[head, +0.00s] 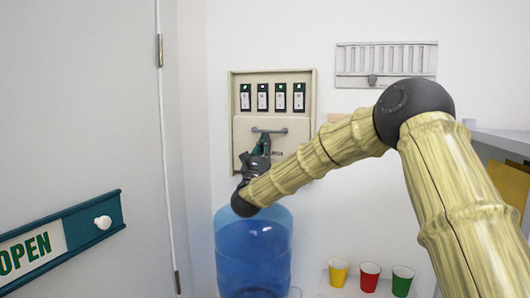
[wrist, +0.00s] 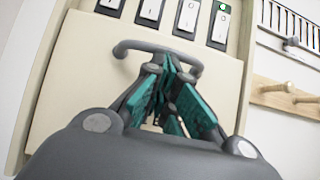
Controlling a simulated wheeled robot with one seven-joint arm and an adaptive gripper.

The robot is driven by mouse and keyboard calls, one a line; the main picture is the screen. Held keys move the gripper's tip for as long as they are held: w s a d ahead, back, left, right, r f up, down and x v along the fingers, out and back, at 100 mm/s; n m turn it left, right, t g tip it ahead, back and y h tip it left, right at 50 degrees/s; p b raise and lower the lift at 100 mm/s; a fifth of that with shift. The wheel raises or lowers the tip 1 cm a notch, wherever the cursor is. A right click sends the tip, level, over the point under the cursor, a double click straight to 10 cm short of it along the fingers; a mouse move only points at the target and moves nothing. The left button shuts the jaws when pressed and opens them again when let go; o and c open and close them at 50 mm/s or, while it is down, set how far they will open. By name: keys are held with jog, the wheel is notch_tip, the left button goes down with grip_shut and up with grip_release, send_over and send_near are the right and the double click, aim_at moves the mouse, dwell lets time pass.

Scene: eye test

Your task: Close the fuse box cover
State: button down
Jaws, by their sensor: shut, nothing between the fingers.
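The fuse box (head: 272,73) is a beige wall-mounted box in the head view. Its cover (head: 298,160) is a plain beige panel on the lower part, with a grey bar handle (head: 282,130). A row of several switches (head: 263,97) is uncovered above it. The cover (wrist: 75,80) and handle (wrist: 128,46) also show in the wrist view. My gripper (head: 264,142) is shut and empty in front of the cover. In the wrist view, its teal-padded fingers (wrist: 170,68) overlap the middle of the handle; whether they touch it is unclear.
A blue water jug (head: 253,255) stands below the box. A grey door (head: 80,100) with an OPEN sign (head: 60,245) is at left. Several cups (head: 369,276) sit at lower right. A vent (head: 400,58) and wooden pegs (wrist: 275,88) are on the wall to the right.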

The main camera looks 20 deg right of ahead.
aim_at(265, 127)
notch_tip(265, 127, up, 5)
jog(key=b, duration=1)
jog(key=shift+r+b, duration=0.15)
jog(key=shift+b, duration=0.2)
jog(key=shift+r+b, duration=1.65)
jog(key=shift+r, duration=3.35)
jog(key=shift+s, duration=0.1)
jog(key=b+v, duration=1)
jog(key=shift+f, duration=0.15)
